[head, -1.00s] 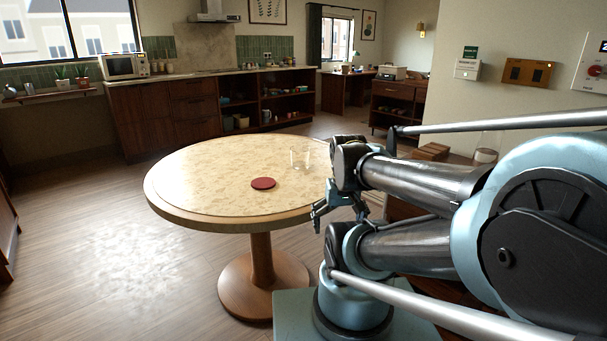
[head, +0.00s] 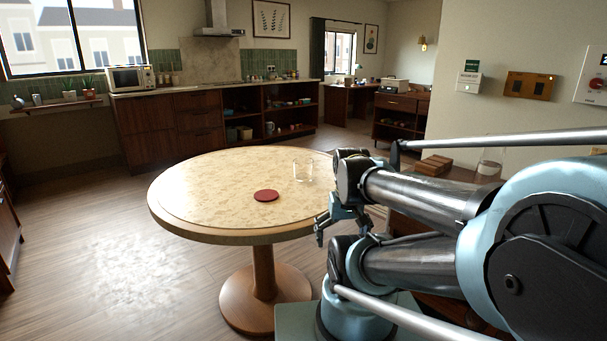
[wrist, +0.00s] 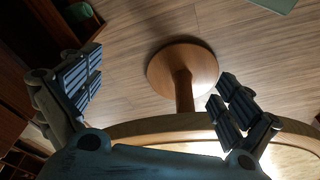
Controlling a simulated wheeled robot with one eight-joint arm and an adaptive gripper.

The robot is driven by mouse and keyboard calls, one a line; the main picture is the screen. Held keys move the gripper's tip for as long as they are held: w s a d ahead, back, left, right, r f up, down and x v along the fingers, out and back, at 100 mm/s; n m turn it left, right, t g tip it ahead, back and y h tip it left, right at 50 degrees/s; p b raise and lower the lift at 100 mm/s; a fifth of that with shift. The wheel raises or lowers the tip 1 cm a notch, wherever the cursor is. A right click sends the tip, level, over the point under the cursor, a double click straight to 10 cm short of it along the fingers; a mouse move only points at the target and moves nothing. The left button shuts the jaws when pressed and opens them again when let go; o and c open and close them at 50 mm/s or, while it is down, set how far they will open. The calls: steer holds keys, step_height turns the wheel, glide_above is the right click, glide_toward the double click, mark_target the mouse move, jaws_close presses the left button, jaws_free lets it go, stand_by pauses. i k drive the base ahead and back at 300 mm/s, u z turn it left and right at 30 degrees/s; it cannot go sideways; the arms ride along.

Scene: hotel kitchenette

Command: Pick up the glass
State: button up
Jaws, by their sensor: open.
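A clear glass (head: 303,171) stands upright on the round table (head: 190,205), toward its right side in the head view. My gripper (head: 326,229) is at the table's right edge, nearer to me than the glass and apart from it. In the wrist view my gripper (wrist: 160,95) is open, its two padded fingers wide apart with nothing between them. The glass is not seen in the wrist view, which shows the table's edge (wrist: 150,128), its pedestal foot and the floor.
A flat dark red coaster (head: 266,196) lies on the table, left of and nearer than the glass. The rest of the tabletop is clear. A wooden counter with shelves (head: 215,120) runs along the back wall. Open floor lies to the left.

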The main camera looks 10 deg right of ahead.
mark_target(302, 166)
steer(key=z, duration=2.1)
steer(key=k, duration=0.95)
steer(key=u, duration=1)
steer(key=i, duration=1)
